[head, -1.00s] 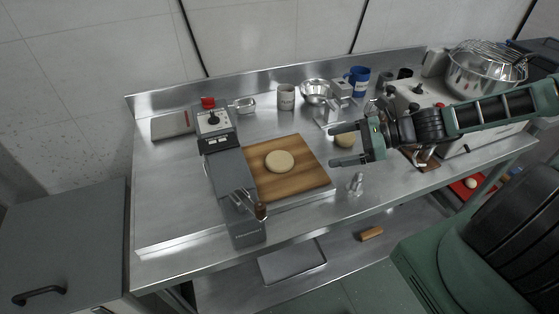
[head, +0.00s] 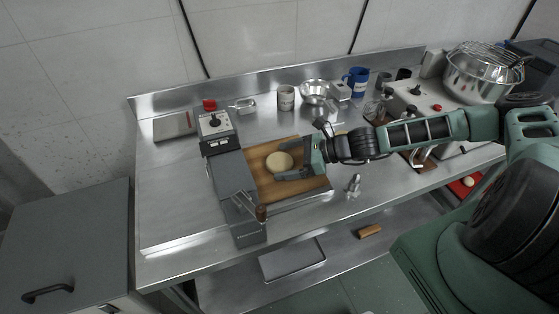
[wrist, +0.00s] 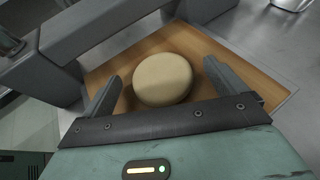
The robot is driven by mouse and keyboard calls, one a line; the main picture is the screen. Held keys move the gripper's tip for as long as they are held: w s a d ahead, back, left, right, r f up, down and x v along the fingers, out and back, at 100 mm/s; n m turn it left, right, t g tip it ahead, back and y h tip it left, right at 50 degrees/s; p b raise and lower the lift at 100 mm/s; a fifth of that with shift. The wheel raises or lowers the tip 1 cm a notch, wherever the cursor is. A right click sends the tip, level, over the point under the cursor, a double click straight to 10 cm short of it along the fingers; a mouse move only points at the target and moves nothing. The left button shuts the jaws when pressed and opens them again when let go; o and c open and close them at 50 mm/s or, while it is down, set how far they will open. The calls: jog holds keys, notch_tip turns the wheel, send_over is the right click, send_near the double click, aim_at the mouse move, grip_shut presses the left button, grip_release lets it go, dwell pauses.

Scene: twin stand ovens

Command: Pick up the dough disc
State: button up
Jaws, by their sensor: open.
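The dough disc (head: 279,162) is pale, round and flat, lying on the wooden board (head: 262,185) on the steel table. In the wrist view the dough disc (wrist: 163,79) sits just ahead of my gripper, roughly between the lines of its two fingers. My gripper (head: 282,161) is open and reaches in from the right over the board. In the wrist view one finger of my gripper (wrist: 160,85) is on each side of the disc's near part. I cannot tell whether either finger touches the disc.
A grey machine with a control knob (head: 232,175) stands along the board's left side. A small metal object (head: 353,185) stands right of the board. A mug (head: 286,98), a steel bowl (head: 314,92) and a blue jug (head: 357,82) stand behind.

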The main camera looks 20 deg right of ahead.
jog(key=shift+w+a+f, duration=0.15)
jog(key=shift+a, duration=0.15)
jog(key=c, duration=1.1)
